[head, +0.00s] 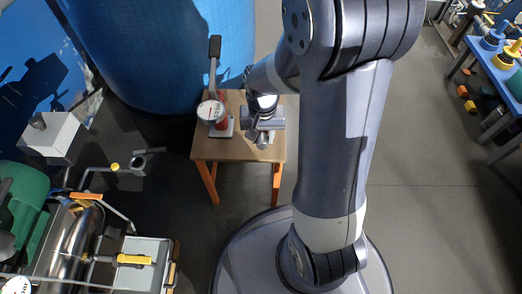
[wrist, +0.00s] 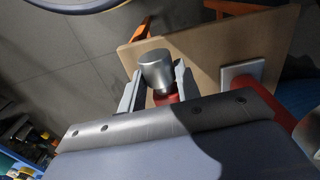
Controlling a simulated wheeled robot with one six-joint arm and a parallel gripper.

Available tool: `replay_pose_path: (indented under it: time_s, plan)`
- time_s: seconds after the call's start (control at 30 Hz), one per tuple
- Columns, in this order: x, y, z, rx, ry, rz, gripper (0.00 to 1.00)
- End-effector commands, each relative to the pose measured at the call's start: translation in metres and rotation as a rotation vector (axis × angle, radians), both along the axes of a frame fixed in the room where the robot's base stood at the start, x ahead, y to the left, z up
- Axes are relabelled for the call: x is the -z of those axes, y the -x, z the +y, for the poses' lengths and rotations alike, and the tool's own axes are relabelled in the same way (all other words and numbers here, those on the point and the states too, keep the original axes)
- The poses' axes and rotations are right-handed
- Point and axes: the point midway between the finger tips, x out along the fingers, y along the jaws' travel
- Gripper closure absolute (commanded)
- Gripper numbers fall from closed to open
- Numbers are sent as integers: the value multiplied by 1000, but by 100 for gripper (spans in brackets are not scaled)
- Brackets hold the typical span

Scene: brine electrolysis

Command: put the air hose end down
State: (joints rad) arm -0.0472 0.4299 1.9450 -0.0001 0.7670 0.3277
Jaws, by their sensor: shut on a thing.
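My gripper (head: 263,132) is over the right part of a small wooden table (head: 207,150) in the head view. In the wrist view my gripper (wrist: 158,80) has one jaw on each side of a silver cylinder with a red part below it, which looks like the air hose end (wrist: 156,66). The jaws are shut on it. The wooden top (wrist: 203,45) lies behind it in that view. I cannot tell whether the end touches the top. No hose shows clearly; the arm hides much around the gripper.
A red device (head: 222,120) with a round white face and upright lever (head: 214,62) stands left of my gripper on the table. A big blue drum (head: 160,50) is behind. Piping and a steel vessel (head: 72,238) fill the lower left. A blue bench (head: 490,72) is far right.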

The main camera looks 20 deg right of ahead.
Motion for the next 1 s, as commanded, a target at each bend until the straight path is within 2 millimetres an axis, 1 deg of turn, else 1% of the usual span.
replay_pose_path:
  time_s: [0.03,0.13,0.27,0.37,0.5,0.57,0.77,0.9,0.93,1.0]
  plan:
    - [15,0,0,0,0,3,97]
    - [27,0,0,0,0,1,97]
    - [34,0,0,0,0,0,97]
    - [46,0,0,0,0,2,97]
    - [67,0,0,0,0,2,97]
    - [69,0,0,0,0,0,97]
    - [67,0,0,0,0,-1,97]
    - [71,0,0,0,0,0,97]
    - [71,0,0,0,0,0,67]
    - [70,0,0,0,0,0,61]
